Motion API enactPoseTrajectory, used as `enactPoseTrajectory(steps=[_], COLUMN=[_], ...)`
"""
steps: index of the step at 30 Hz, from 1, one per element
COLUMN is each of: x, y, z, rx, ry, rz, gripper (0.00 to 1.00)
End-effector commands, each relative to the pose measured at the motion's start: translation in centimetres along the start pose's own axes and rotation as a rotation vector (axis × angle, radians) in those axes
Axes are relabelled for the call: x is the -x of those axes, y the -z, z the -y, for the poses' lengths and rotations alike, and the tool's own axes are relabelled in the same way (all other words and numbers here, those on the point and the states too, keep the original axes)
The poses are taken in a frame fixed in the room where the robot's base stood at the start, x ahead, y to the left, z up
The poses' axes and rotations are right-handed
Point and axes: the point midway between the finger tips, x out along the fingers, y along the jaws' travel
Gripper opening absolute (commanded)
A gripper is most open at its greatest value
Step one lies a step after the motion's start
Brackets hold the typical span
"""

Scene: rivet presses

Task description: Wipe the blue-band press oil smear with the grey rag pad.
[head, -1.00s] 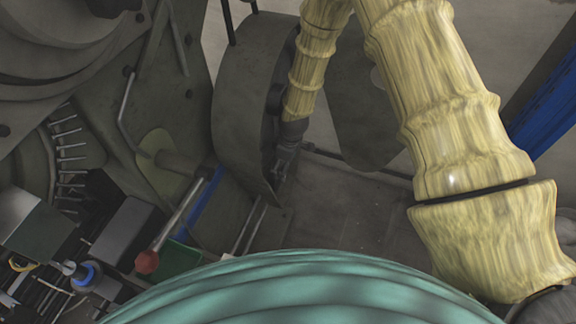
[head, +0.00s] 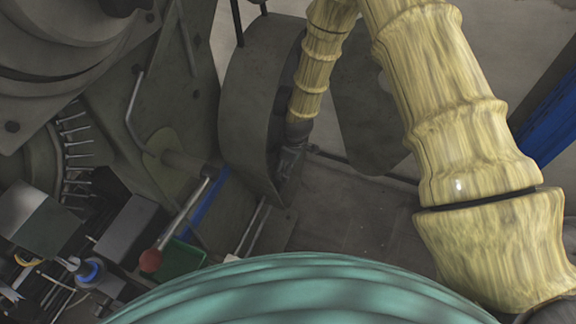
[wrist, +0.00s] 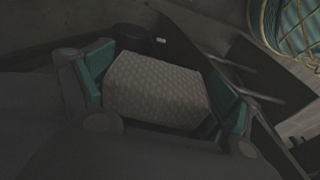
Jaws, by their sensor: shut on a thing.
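The grey rag pad (wrist: 155,90) is a pale, textured block between the teal finger pads in the wrist view. My gripper (wrist: 160,95) is shut on it. In the head view my gripper (head: 288,165) is a small dark shape at the end of the yellowish arm, beside the dark curved guard of a machine, and the pad cannot be made out there. A blue strip (head: 208,206) shows on the lower part of the machine; I cannot tell whether it is the press's blue band. No oil smear can be made out in either view.
The dark curved guard (head: 245,110) stands close left of my gripper. A lever with a red knob (head: 151,260) sticks out lower left, near a green tray (head: 180,258). A blue post (head: 552,115) stands at right. Bare floor shows between guard and arm.

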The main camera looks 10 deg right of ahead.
Motion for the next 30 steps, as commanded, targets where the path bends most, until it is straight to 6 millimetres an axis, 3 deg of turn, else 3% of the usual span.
enactPoseTrajectory(steps=[22, 30], x=[-0.1, -0.2], y=[0.9, 0.9], z=[0.0, -1.4], rx=[0.0, -0.001], ry=[0.001, -0.001], rz=[0.0, -0.002], gripper=[0.65, 0.65])
